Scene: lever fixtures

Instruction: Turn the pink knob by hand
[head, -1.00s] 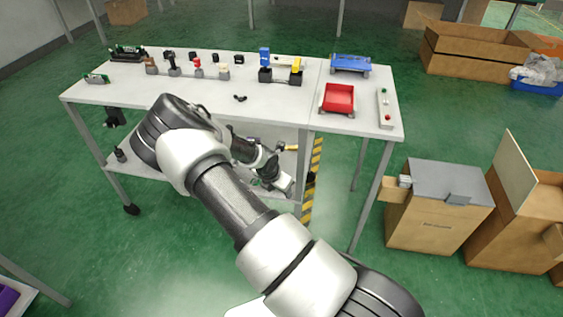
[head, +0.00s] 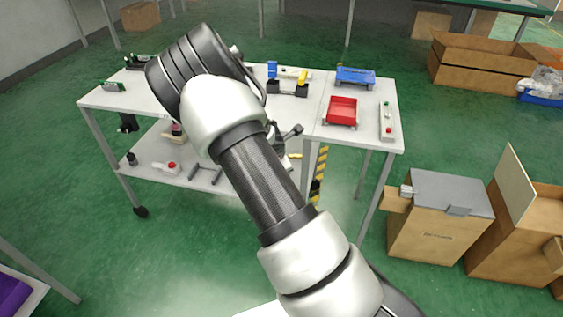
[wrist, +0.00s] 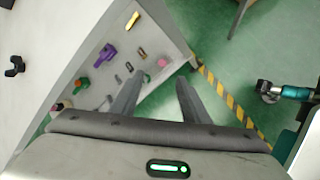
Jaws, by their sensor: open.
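In the wrist view a small round pink knob (wrist: 162,62) sits near the right edge of a pale panel (wrist: 88,72). My gripper (wrist: 159,77) is open, its two fingers spread apart with nothing between them. In the picture the fingertips lie just below the pink knob, one to each side of it; they appear short of it, though the depth is hard to judge. In the head view my arm covers part of the table, and I cannot make out the pink knob there.
The panel also carries a purple lever (wrist: 107,54), a gold lever (wrist: 134,21) and an orange knob (wrist: 81,83). A yellow-black striped post (wrist: 222,92) stands right of it. On the tabletop are a red tray (head: 341,111) and a blue cart (head: 355,76).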

